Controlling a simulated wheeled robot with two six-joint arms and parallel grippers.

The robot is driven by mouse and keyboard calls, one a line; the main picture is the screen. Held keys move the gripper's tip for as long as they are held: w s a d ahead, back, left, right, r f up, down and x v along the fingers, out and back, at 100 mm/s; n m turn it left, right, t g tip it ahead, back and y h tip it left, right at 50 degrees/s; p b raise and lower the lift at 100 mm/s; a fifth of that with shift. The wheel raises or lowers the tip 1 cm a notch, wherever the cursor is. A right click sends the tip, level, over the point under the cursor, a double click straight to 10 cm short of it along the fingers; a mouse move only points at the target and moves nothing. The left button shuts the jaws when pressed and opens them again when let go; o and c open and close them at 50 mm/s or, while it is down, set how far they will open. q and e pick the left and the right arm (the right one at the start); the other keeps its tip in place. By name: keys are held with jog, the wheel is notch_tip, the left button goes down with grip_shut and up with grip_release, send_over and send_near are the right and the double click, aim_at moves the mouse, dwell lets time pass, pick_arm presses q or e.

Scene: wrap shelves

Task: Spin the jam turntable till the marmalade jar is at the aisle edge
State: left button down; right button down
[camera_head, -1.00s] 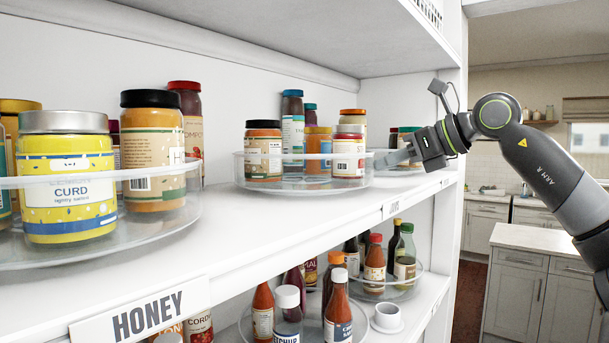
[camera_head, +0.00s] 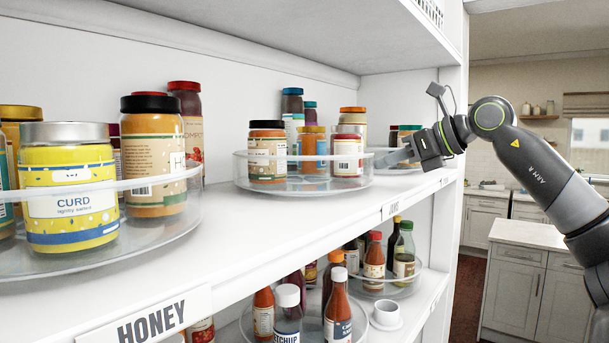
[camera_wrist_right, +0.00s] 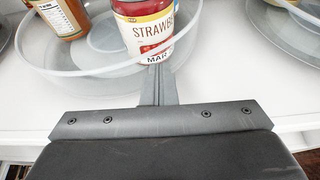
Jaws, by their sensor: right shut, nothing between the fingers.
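The jam turntable (camera_head: 303,186) is a clear round tray with a raised rim, on the upper shelf above a partly hidden label (camera_head: 396,209). It holds several jars: a dark-lidded one (camera_head: 267,160) front left, an orange-lidded one (camera_head: 313,148) in the middle, and a red-lidded one (camera_head: 348,155) at the right. In the right wrist view a strawberry jar (camera_wrist_right: 143,28) stands just beyond my fingertips. I cannot tell which jar is marmalade. My right gripper (camera_head: 381,163) is shut and empty at the turntable's right rim; contact is unclear. My left gripper is out of view.
Another turntable (camera_head: 120,235) with a curd jar (camera_head: 70,190) stands at the near left, and a third (camera_head: 402,168) lies behind my right gripper. The lower shelf has bottles and a small white cup (camera_head: 386,314). The shelf front between turntables is bare.

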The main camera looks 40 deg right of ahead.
jog(key=shift+s+d+f+b, duration=0.15)
jog(key=shift+s+d+b, duration=0.3)
jog(key=shift+d+b, duration=0.2)
jog(key=shift+s+d+b, duration=0.35)
jog(key=shift+s+d, duration=0.3)
jog(key=shift+s+r, duration=0.1)
jog(key=shift+r, duration=0.1)
jog(key=b+v, duration=0.2)
jog(key=v, duration=1.5)
jog(key=shift+d, duration=0.1)
